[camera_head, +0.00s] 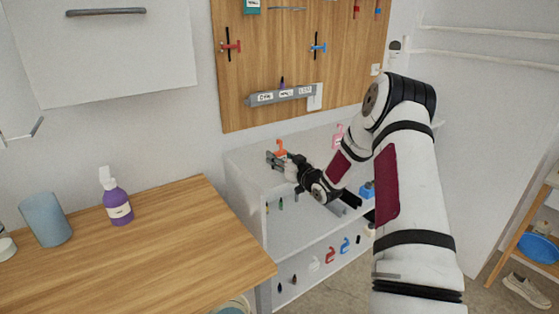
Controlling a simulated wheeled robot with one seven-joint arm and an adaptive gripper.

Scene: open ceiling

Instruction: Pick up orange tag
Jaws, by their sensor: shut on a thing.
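The orange tag (281,147) is a small orange piece above the white cabinet top, at the tips of my gripper (279,158). My gripper is shut on it, with the fingers pointing left towards the back of the cabinet. The lower part of the tag is hidden by the fingers. I cannot tell whether the tag touches the cabinet top. My arm reaches in from the right and covers part of the cabinet.
The white cabinet (250,178) has small tools and tags on its front. A pink item (338,135) and a blue item (367,190) are near my arm. A wooden table (170,250) at left holds a purple bottle (117,205) and a blue cup (45,219). A pegboard (270,60) hangs behind.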

